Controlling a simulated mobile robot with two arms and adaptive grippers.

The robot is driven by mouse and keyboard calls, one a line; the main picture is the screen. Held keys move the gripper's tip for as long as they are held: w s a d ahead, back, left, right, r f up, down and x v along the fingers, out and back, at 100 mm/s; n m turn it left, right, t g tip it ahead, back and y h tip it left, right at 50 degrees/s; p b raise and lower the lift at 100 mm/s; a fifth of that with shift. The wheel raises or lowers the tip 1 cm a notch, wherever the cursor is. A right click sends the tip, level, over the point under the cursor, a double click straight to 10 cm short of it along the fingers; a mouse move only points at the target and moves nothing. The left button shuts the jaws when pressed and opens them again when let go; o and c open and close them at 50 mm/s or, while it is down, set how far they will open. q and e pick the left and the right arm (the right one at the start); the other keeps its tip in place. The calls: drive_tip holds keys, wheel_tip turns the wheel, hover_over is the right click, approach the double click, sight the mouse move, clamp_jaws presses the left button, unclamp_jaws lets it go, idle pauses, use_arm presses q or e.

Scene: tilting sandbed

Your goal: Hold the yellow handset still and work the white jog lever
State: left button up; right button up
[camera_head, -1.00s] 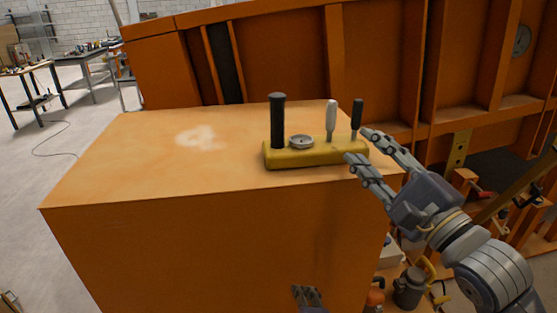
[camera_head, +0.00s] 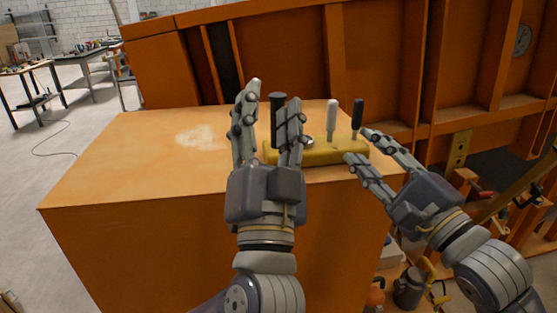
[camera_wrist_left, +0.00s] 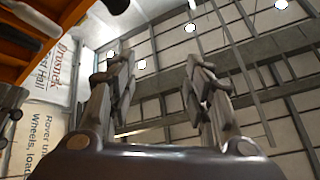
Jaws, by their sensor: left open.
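The yellow handset (camera_head: 325,155) lies on top of the orange block, near its right side. The white jog lever (camera_head: 332,118) stands upright on it, with a black lever (camera_head: 357,115) to its right. A thick black post (camera_head: 277,128) rises at its left end. My left gripper (camera_head: 272,98) is open with fingers pointing up, and the post shows between its fingers; I cannot tell whether they touch. It hides the handset's left part. The left wrist view (camera_wrist_left: 160,80) shows its fingers apart and empty. My right gripper (camera_head: 357,146) has its fingers spread at the handset's right end; contact is unclear.
The orange block's top (camera_head: 120,165) is clear on the left, apart from a pale worn patch (camera_head: 200,136). A tall orange ribbed wall (camera_head: 290,50) stands behind. A grey can (camera_head: 408,285) and other items sit low at the right.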

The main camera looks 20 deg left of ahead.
use_arm(q)
wheel_tip(320, 180, down, 9)
drive_tip(key=w+n+g+h, duration=0.1)
drive_tip(key=w+n+g, duration=0.2)
drive_tip(key=n+g, duration=0.4)
drive_tip(key=x, duration=1)
drive_tip(key=shift+w+d+r, duration=0.15)
drive_tip(key=shift+d, duration=0.15)
clamp_jaws()
